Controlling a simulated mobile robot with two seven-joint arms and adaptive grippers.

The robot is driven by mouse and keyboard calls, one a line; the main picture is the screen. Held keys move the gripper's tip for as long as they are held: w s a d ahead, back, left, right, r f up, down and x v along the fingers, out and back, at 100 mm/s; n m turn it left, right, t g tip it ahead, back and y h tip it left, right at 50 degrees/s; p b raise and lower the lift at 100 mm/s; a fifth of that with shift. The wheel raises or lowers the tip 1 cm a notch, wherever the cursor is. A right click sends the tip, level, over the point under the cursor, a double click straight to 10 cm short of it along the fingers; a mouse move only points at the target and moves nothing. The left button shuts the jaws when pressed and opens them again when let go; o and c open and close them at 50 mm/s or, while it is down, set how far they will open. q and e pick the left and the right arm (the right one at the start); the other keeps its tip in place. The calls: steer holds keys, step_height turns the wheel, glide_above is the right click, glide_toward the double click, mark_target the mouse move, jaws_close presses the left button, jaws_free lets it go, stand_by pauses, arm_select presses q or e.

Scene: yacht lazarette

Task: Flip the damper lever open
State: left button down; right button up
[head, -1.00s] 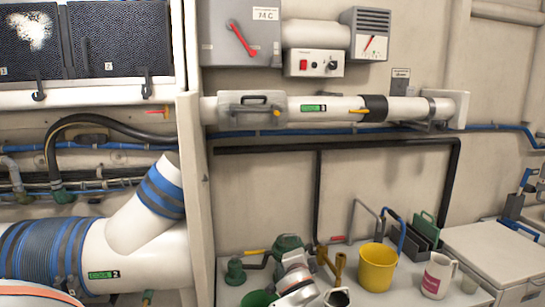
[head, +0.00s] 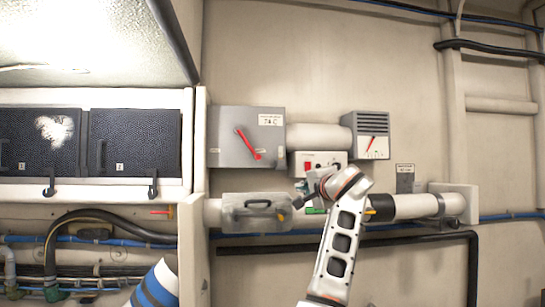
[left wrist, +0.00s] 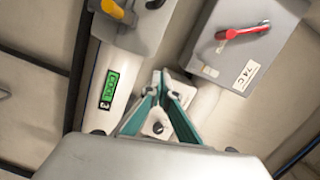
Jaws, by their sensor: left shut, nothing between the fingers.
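My left gripper (head: 305,190) is raised in front of the white duct, just below the control box. In the left wrist view its teal fingers (left wrist: 159,78) are together and hold nothing. A black collar (head: 381,207) sits on the duct to the right of the gripper, with a bit of its yellow lever (head: 371,212) showing past my arm. A red lever (head: 248,145) slants down to the right on a grey box (head: 225,125); it also shows in the left wrist view (left wrist: 243,33). Which lever is the damper's is not marked legibly. My right gripper is out of view.
The control box (head: 335,158) with a red button is close behind the gripper. A vented grey box (head: 370,135) with a red pointer is right of it.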

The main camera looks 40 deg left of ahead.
arm_select(q)
steer(key=s+r+n+g+y, duration=0.1)
steer(key=s+r, duration=0.3)
steer(key=r, duration=0.7)
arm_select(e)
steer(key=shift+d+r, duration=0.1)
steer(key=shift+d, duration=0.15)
arm_select(q)
steer(key=shift+r, duration=0.1)
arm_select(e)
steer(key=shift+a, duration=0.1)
